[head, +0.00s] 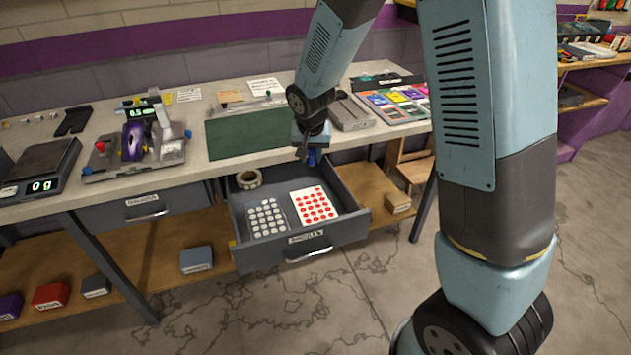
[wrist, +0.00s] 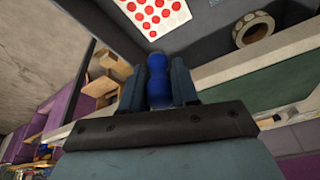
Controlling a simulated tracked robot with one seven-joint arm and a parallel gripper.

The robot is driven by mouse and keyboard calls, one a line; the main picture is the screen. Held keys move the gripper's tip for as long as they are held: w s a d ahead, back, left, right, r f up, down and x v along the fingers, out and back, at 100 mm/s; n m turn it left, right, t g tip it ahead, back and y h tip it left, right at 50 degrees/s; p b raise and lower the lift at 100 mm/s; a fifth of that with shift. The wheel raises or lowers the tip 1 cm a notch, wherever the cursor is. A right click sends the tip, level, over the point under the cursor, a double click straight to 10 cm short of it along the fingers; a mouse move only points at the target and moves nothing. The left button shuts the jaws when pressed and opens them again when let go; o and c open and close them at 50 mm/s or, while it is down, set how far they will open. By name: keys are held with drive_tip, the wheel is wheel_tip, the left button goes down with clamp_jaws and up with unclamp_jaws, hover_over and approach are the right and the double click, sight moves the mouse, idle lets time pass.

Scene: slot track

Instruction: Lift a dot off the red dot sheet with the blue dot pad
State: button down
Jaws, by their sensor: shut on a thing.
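The red dot sheet (head: 313,204) is a white sheet with rows of red dots, lying in the open drawer on the right. It also shows at the top of the wrist view (wrist: 156,14). My gripper (head: 311,155) is above the drawer's back part, near the table edge. It is shut on the blue dot pad (head: 312,160), whose rounded blue end points out between the fingers in the wrist view (wrist: 157,68). The pad is apart from the sheet. The pad's far face is hidden.
The open drawer (head: 302,250) also holds a sheet of grey dots (head: 267,216) and a tape roll (head: 249,179). Scales and a small machine (head: 135,150) stand left on the table.

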hover_over(311, 204)
drive_tip(key=s, duration=0.1)
wheel_tip(311, 204, down, 9)
drive_tip(key=shift+a+f, duration=0.1)
drive_tip(key=shift+f, duration=2.8)
drive_tip(key=shift+f, duration=0.5)
drive_tip(key=shift+r, duration=0.15)
